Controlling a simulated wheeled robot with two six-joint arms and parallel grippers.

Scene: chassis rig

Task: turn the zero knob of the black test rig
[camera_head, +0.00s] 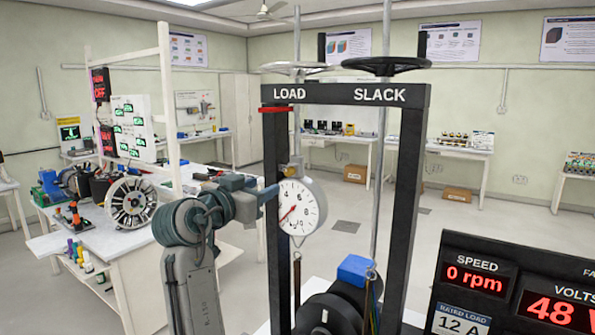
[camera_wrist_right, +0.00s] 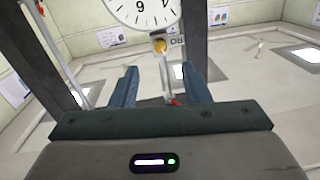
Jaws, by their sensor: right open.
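The black test rig (camera_head: 418,130) stands right of centre, its crossbar lettered LOAD and SLACK. A round white dial (camera_head: 304,207) hangs under the LOAD side. It also shows, upside down, at the top of the right wrist view (camera_wrist_right: 143,8). A small brass knob (camera_head: 289,171), likely the zero knob, sits at the dial's upper edge; it also shows in the right wrist view (camera_wrist_right: 160,45). My right gripper (camera_head: 270,192) is just left of the dial. Its two fingers (camera_wrist_right: 158,72) are apart and empty, with the knob lined up between and beyond their tips. My left gripper is not in view.
A white handwheel (camera_head: 296,68) and a black handwheel (camera_head: 385,66) top the rig. A blue block (camera_head: 356,270) sits low inside it. A black display panel (camera_head: 510,290) stands front right. A cluttered white bench (camera_head: 120,250) is at left. Open floor lies behind the rig.

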